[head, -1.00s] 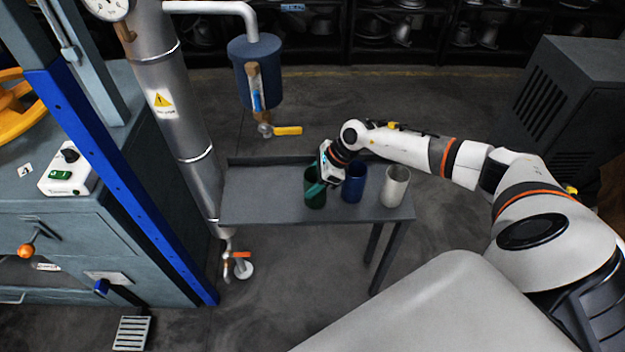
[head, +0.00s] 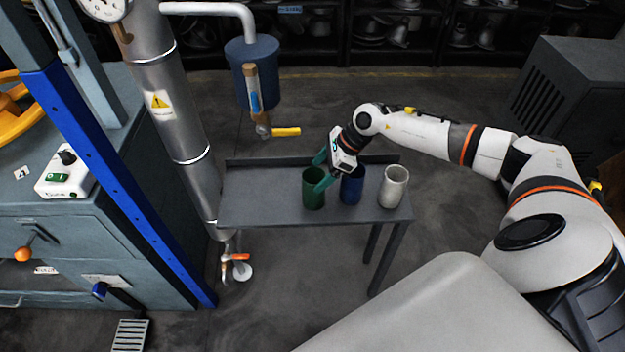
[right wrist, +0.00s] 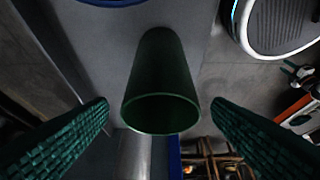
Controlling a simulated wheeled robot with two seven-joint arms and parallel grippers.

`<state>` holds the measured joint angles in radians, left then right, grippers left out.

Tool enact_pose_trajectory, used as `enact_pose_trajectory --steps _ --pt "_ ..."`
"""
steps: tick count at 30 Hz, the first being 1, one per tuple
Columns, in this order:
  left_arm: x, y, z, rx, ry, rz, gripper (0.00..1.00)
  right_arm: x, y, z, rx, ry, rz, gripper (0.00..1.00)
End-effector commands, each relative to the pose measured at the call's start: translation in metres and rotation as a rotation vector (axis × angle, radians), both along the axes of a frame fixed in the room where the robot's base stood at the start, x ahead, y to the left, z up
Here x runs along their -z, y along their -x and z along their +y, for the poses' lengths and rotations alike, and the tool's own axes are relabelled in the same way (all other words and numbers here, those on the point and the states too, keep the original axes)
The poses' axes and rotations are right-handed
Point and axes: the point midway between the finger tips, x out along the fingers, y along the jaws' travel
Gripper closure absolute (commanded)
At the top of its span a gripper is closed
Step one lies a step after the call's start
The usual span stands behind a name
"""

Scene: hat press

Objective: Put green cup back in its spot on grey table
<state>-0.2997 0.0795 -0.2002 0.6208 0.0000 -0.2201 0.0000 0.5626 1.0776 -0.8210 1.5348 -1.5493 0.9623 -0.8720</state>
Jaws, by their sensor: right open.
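The green cup (head: 313,190) stands upright on the grey table (head: 258,205), left of the blue cup (head: 351,187) and the white cup (head: 393,187). My right gripper (head: 321,169) is open just above and to the right of the green cup's rim. In the right wrist view, the green cup (right wrist: 160,88) lies between two green textured fingers, with a visible gap on each side. Part of the blue cup is behind my right gripper in the head view. My left gripper is not in view.
A blue tank (head: 256,75) with a yellow-handled valve (head: 285,132) hangs behind the table. A steel pipe (head: 178,110) stands at its left end. The left half of the tabletop is clear. A dark cabinet (head: 570,95) stands at the right.

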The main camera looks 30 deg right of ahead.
Motion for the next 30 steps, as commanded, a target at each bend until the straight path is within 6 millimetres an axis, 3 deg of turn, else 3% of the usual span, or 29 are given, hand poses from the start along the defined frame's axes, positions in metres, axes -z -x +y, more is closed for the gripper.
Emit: enact_pose_trajectory --steps 6,12,30 --pt "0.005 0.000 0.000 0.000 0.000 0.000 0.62 -0.037 0.013 -0.021 -0.001 0.003 -0.001 0.26" --pt "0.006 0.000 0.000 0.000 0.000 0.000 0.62 -0.055 0.019 -0.031 -0.001 0.001 0.000 0.26" --pt "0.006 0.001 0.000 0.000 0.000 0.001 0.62 -0.059 0.020 -0.032 -0.001 0.000 0.000 0.26"
